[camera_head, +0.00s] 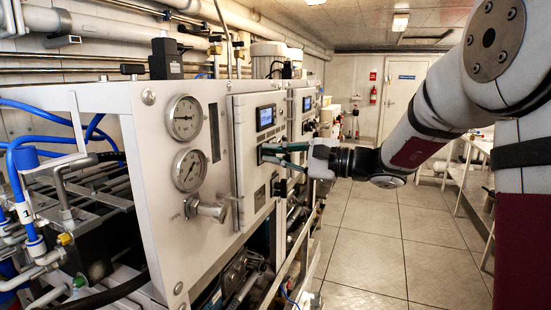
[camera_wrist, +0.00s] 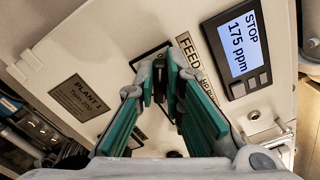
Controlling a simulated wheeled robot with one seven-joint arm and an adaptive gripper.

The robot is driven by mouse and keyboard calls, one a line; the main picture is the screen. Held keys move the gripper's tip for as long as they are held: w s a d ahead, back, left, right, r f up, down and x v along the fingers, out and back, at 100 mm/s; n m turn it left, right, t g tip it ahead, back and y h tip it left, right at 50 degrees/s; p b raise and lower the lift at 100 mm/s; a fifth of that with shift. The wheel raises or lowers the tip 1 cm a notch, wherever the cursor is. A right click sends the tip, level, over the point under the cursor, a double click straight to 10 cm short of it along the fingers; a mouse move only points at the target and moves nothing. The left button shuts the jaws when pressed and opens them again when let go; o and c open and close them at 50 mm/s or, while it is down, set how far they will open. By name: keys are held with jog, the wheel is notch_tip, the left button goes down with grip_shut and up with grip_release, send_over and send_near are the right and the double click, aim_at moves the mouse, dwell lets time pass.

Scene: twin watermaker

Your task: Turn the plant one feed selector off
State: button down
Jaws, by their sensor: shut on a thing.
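My gripper (camera_head: 265,154) reaches from the right to the white front panel of plant one. In the wrist view its green fingers (camera_wrist: 165,84) are shut on the feed selector, beside the FEED label (camera_wrist: 188,52). The dark selector (camera_wrist: 160,82) shows only in part between the fingertips, so its pointer position cannot be read. The PLANT 1 plate (camera_wrist: 82,99) is to the left in the wrist view. A lit display (camera_wrist: 240,45) to the right reads STOP and 175 ppm; it also shows in the head view (camera_head: 265,117).
Two round gauges (camera_head: 186,143) and a metal valve handle (camera_head: 207,209) stand out from the panel at the left. Blue hoses and pipes (camera_head: 38,160) fill the frame's left side. The aisle floor (camera_head: 375,240) is open, with a table (camera_head: 467,177) at right.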

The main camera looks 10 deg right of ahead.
jog(key=shift+a+r, duration=0.15)
jog(key=shift+a, duration=0.05)
jog(key=c, duration=1.7)
grip_release()
jog(key=v, duration=1.2)
